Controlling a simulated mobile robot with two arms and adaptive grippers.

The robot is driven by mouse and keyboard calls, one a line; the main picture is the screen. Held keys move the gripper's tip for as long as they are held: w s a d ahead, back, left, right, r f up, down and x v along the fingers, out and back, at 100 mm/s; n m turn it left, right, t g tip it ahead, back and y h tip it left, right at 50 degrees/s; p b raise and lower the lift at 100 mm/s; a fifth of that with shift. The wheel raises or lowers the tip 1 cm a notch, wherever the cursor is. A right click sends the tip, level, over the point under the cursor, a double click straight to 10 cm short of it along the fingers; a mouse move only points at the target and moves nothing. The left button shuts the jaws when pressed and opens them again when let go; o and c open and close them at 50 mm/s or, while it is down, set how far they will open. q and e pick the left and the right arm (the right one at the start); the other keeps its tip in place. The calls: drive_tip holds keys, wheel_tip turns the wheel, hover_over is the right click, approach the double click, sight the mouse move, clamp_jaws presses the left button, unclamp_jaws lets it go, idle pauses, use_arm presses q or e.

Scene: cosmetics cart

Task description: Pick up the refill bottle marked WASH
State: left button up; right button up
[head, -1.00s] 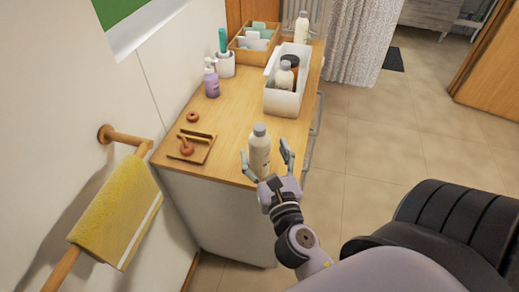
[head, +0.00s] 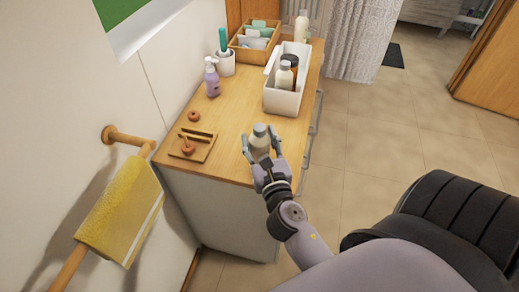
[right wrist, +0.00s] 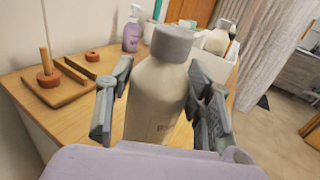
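A pale cream bottle with a grey cap (head: 260,131) stands near the front edge of the wooden cart top. In the right wrist view this bottle (right wrist: 155,95) fills the middle, with small lettering too faint to read. My right gripper (head: 261,147) has one finger on each side of it. In the right wrist view the gripper (right wrist: 160,90) fingers lie very close to its sides; whether both touch is unclear. The bottle's base is hidden by the hand. A similar bottle (head: 285,76) stands in the white bin (head: 281,102). My left gripper is out of view.
A small wooden tray (head: 197,152) and a ring (head: 194,116) lie left of the bottle. A purple pump bottle (head: 212,82), a white cup (head: 226,66) and a wooden organizer (head: 244,55) stand behind. A yellow towel (head: 122,210) hangs on the wall rail.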

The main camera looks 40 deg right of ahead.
drive_tip(key=c, duration=1.1)
clamp_jaws()
drive_tip(key=shift+r, duration=0.15)
